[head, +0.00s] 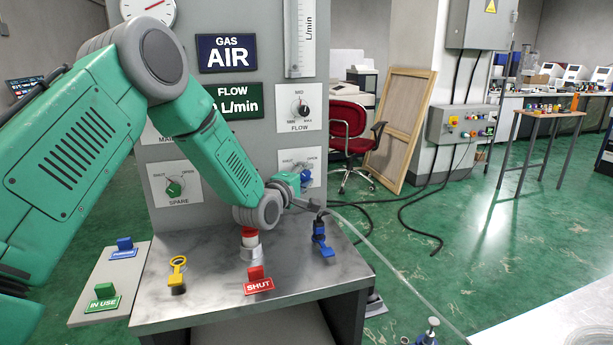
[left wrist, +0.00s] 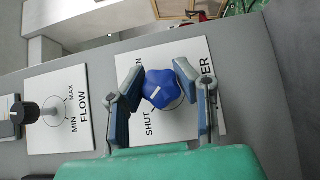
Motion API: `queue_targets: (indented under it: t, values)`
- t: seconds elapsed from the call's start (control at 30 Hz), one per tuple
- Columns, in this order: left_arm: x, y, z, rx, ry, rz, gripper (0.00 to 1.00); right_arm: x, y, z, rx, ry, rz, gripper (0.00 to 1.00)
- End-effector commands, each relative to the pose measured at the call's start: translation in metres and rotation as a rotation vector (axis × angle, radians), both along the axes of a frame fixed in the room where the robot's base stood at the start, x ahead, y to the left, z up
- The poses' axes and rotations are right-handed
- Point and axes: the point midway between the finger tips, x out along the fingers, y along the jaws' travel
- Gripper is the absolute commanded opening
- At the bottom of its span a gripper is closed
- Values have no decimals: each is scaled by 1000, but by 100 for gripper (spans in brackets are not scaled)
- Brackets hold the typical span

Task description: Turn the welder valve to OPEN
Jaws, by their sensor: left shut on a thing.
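The welder valve is a blue lobed knob (head: 306,176) on a white plate at the panel's lower right. In the left wrist view the blue knob (left wrist: 163,88) shows a short white mark. SHUT is printed at its lower left; the upper word is partly hidden, with only its end showing, and WELDER is partly covered. My left gripper (head: 306,190) reaches the knob from the left. In the wrist view its two fingers (left wrist: 158,92) are shut on the knob, one on each side. I cannot tell exactly where the mark points. My right gripper is not in view.
The FLOW dial (head: 302,109) and SPARE valve (head: 173,188) are on the same panel (head: 270,60).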

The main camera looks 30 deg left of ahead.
Motion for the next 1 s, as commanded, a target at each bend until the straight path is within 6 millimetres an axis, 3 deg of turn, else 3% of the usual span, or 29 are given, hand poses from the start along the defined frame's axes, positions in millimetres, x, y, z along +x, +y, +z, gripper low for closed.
queue_targets:
  t: [0.27, 1.0]
  values:
    - [-1, 8, 3, 65, 81, 14, 0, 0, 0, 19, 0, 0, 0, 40]
    - [0, 8, 8, 509, 584, 15, 0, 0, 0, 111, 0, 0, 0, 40]
